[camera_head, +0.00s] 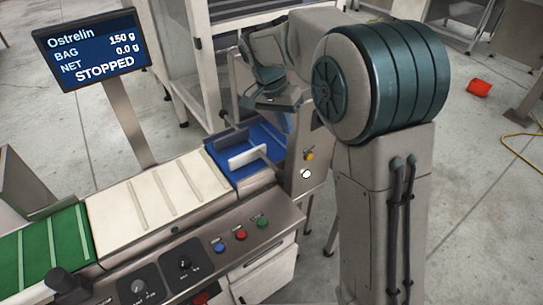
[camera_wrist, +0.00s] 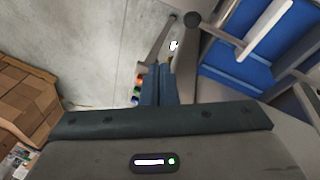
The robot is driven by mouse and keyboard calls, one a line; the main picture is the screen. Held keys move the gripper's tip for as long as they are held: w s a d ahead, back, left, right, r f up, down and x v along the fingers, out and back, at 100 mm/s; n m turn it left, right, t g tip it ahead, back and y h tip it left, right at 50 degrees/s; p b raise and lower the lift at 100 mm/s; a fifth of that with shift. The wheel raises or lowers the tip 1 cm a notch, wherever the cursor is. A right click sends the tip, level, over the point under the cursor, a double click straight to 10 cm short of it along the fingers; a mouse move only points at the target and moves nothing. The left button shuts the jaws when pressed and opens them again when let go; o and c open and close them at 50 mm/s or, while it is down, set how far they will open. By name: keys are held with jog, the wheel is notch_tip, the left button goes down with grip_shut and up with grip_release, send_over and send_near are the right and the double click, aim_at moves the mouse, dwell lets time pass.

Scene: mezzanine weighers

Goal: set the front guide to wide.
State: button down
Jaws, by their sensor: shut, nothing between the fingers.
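On the blue belt section (camera_head: 228,170) stand two upright guide plates. The nearer is a pale plate (camera_head: 247,157) with a rod running right; the farther is a grey plate (camera_head: 230,138) with a dark knob (camera_head: 222,115) behind it. I cannot tell which setting either has. In the wrist view a pale guide plate (camera_wrist: 270,35) stands over the blue belt (camera_wrist: 225,60), with a dark round knob (camera_wrist: 193,19) nearby. My gripper (camera_wrist: 158,68) is shut and empty, beside the belt, apart from that knob.
The screen (camera_head: 95,50) reads STOPPED, bag 150 g, net 0.0 g. The end panel bears a yellow part (camera_head: 309,156) and a white round one (camera_head: 306,174). Coloured buttons (camera_head: 241,235) line the front. A frame cabinet (camera_head: 205,60) stands behind. A red cup-like object (camera_head: 479,88) lies on the floor.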

jog(key=w+a+f+m+h, duration=0.2)
jog(key=w+a+f+m, duration=0.2)
jog(key=w+a+f, duration=0.3)
jog(key=a+f, duration=0.1)
jog(key=a, duration=0.3)
jog(key=shift+w+h, duration=0.3)
jog(key=shift+h, duration=0.1)
jog(key=shift+d+f, duration=0.1)
jog(key=p, duration=0.2)
send_near(277, 169)
jog(key=shift+g, duration=0.3)
jog(key=w+f, duration=0.1)
jog(key=f, duration=0.1)
jog(key=w+d+f, duration=0.1)
jog(key=f, duration=0.1)
jog(key=shift+w, duration=0.2)
jog(key=shift+s+d+f, duration=0.35)
jog(key=shift+s+d, duration=0.2)
jog(key=shift+s, duration=0.05)
jog(key=shift+s+d+f, duration=0.35)
jog(key=shift+s+d, duration=0.25)
jog(key=shift+s, duration=0.05)
